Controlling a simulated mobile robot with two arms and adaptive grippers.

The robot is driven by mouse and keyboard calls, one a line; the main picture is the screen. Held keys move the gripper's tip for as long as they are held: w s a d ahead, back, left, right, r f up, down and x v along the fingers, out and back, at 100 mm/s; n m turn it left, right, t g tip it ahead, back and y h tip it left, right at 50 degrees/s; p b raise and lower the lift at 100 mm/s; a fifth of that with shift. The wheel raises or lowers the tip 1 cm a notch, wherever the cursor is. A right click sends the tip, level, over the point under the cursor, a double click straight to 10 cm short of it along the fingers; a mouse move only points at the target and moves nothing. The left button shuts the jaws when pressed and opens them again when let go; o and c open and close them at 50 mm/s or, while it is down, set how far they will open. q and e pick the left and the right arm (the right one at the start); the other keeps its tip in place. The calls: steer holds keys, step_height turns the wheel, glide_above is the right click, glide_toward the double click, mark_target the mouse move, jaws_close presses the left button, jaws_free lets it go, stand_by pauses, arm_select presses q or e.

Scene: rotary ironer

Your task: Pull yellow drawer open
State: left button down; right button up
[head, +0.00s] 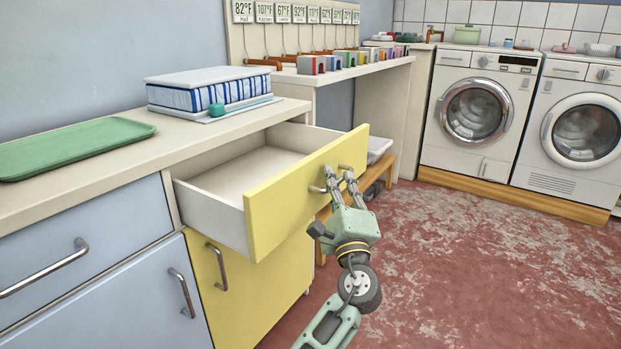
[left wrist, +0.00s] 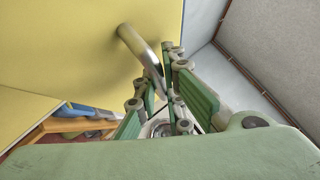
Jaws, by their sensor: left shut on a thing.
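The yellow drawer (head: 303,191) stands pulled out from the counter, with its white inside showing and empty where I can see it. Its metal bar handle (head: 318,189) runs across the yellow front. My left gripper (head: 340,178) is at this handle, its fingers shut on the bar. In the left wrist view, the handle (left wrist: 140,47) runs from the yellow front in between the fingers of my left gripper (left wrist: 162,88). The fingers hide part of the handle. My right gripper is not in view.
A yellow cupboard door (head: 262,290) is below the drawer, and blue fronts (head: 90,240) are to the left. A wooden bench (head: 372,178) stands behind the drawer. The red floor to the right is clear.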

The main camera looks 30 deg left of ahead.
arm_select(q)
steer(key=shift+s+d+f, duration=0.1)
steer(key=shift+d, duration=1.05)
steer(key=shift+s+d+f, duration=0.1)
steer(key=shift+d, duration=1.05)
steer(key=c, duration=2.1)
jaws_free()
steer(key=shift+r, duration=0.1)
steer(key=v, duration=1.2)
